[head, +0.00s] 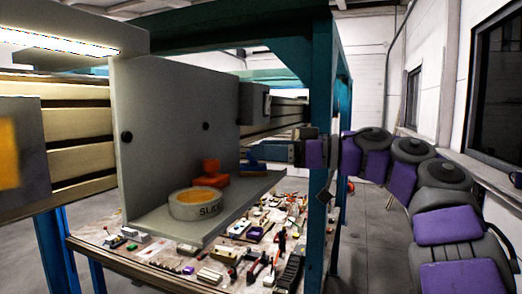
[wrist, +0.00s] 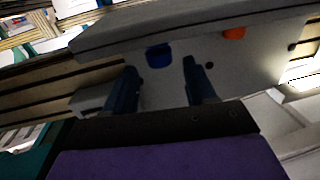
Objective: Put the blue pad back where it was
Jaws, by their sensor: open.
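The blue pad (head: 252,166) is at the right side of the grey shelf bracket (head: 232,205), behind and right of an orange block. It also shows in the wrist view (wrist: 159,56), beyond the gap between my fingers and against the grey panel. My gripper (head: 246,152) reaches in from the right, close to the pad. In the wrist view my gripper (wrist: 162,78) has two dark fingers standing apart with nothing between them. The pad's lower part is hard to make out.
A round grey tub (head: 197,205) with a yellow inside and an orange block (head: 207,178) stand on the shelf left of the pad. Below, a table (head: 130,249) is crowded with small tools and parts. A teal post (head: 322,100) rises just beyond my arm.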

